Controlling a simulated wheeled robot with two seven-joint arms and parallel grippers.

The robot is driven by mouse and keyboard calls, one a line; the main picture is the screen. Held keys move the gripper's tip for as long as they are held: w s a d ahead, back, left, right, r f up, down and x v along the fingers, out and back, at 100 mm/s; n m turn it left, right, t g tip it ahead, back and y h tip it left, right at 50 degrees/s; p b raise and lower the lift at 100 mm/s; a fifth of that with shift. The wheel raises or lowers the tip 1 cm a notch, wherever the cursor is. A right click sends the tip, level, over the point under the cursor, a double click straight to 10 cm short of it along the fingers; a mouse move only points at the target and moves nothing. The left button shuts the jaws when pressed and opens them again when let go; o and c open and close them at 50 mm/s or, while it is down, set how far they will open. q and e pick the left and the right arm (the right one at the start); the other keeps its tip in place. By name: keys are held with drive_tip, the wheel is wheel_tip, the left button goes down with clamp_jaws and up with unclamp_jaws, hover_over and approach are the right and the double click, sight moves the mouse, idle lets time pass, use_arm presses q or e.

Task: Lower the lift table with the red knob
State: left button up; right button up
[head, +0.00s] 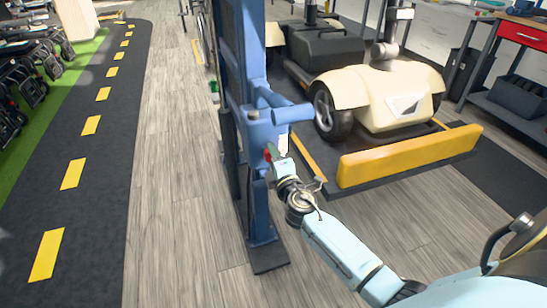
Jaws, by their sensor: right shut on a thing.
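The red knob (267,154) sits on the side of the blue lift post (241,50), partly hidden by my gripper. My right gripper (276,152) reaches in from the lower right and is shut on the red knob. The lift table (322,187) is a low dark platform with yellow edges and a yellow front bumper (410,156). A cream scooter (378,95) stands on it. How high the platform is above the floor is hard to tell. My left gripper is not in view.
The post's dark foot (268,258) rests on the wood floor. A workbench with a red drawer (522,33) stands at the right. Scooters (30,70) line the far left beside a black lane with yellow dashes (73,174). The floor (165,180) between lane and post is clear.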

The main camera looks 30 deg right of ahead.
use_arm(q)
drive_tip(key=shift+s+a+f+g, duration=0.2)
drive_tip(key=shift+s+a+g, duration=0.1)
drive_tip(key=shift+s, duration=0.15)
use_arm(e)
drive_tip(key=shift+n, duration=0.7)
drive_tip(key=o, duration=1)
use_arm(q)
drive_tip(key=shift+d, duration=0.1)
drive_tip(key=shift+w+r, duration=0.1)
use_arm(e)
drive_tip(key=shift+s, duration=0.1)
